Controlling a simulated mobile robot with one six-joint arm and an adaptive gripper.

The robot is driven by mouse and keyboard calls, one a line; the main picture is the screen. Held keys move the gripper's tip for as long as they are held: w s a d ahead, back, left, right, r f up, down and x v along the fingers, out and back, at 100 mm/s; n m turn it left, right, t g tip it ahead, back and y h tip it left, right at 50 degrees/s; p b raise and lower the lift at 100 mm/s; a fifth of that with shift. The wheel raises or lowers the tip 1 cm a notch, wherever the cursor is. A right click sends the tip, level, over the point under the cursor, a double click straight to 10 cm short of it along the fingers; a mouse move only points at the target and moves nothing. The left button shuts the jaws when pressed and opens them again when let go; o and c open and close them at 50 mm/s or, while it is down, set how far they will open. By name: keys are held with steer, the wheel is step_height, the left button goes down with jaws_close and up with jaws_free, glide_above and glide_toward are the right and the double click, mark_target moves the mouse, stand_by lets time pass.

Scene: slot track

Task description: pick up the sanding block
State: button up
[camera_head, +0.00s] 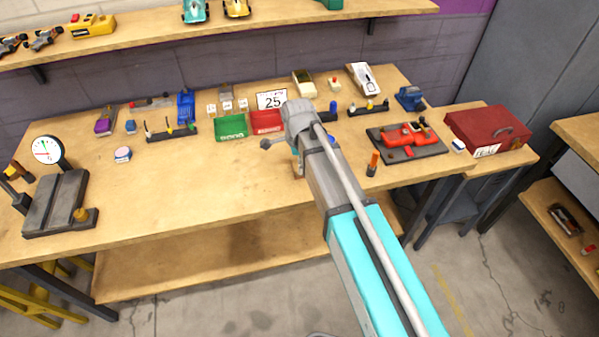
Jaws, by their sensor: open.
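No thing is clearly recognisable as the sanding block at this size. A small white, blue and pinkish block (123,154) lies on the left half of the workbench (205,185), and a small white and blue block (457,146) lies near the red toolbox; either could be it, but I cannot tell. My arm reaches up from the bottom over the middle of the bench. My gripper (297,164) is at its far end, mostly hidden by my own wrist, open, to the right of the left block and well left of the other.
A dial gauge stand (55,195) stands at the left. A dark plate with a red tool (407,137) and the red toolbox (488,130) are at the right.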

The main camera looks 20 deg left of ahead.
steer(key=shift+f+b, duration=0.9)
steer(key=shift+f, duration=0.25)
steer(key=c, duration=1)
steer(key=shift+r, duration=0.25)
step_height(320, 180, up, 2)
steer(key=p, duration=0.2)
steer(key=shift+r+p, duration=0.1)
steer(key=shift+p, duration=0.25)
steer(key=s+d+r+p, duration=0.6)
steer(key=s+r+p, duration=0.4)
steer(key=s, duration=0.2)
steer(key=shift+s+d+r, duration=0.15)
steer(key=shift+d, duration=0.1)
